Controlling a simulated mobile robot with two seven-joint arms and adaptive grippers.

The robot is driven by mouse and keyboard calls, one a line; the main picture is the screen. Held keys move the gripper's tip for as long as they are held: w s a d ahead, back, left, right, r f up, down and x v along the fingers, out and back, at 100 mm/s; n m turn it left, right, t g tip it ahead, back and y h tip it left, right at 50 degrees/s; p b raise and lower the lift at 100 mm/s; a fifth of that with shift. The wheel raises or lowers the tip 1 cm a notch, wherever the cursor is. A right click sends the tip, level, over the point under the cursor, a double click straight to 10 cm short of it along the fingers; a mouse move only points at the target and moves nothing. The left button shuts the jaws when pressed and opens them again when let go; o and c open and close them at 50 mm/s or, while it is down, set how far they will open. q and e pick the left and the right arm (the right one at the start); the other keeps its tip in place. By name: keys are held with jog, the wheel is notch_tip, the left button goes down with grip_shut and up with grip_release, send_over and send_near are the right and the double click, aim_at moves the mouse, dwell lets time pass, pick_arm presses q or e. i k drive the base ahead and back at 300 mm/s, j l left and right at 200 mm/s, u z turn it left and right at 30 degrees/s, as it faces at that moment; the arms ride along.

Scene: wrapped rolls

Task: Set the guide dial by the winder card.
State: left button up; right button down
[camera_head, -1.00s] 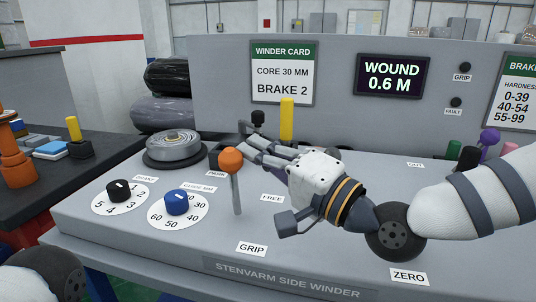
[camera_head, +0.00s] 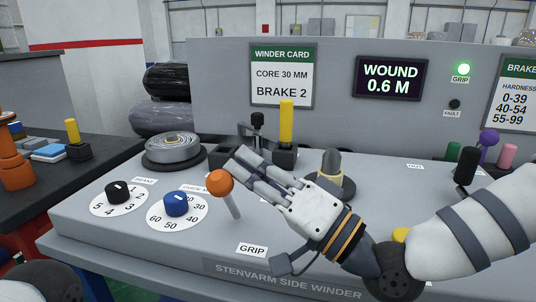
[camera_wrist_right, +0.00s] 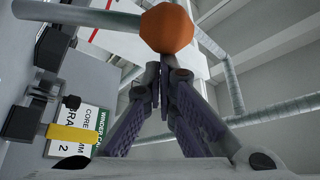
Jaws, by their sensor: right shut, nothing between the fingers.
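The blue guide dial (camera_head: 178,206) sits on the winder's top at front left, its white pointer mark facing the back; its exact setting is hard to read. Its label is partly hidden. The winder card (camera_head: 283,75) on the back panel reads core 30 mm, brake 2. My right gripper (camera_head: 232,168) is shut and empty, its fingertips at the orange knob (camera_head: 220,182) of a lever, which leans left. In the right wrist view the knob (camera_wrist_right: 166,28) is just beyond the fingertips; contact is unclear. My left gripper is out of view.
The black brake dial (camera_head: 118,193) is left of the blue one. A silver roll (camera_head: 172,147) stands behind them. The green grip lamp (camera_head: 463,69) is lit; the fault lamp (camera_head: 454,104) is dark. A yellow post (camera_head: 286,122) stands behind my right gripper. The display (camera_head: 391,77) reads 0.6 m.

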aim_at(176, 203)
jog(key=k+l, duration=0.35)
jog(key=l, duration=0.3)
jog(key=k+l, duration=0.2)
jog(key=l, duration=0.1)
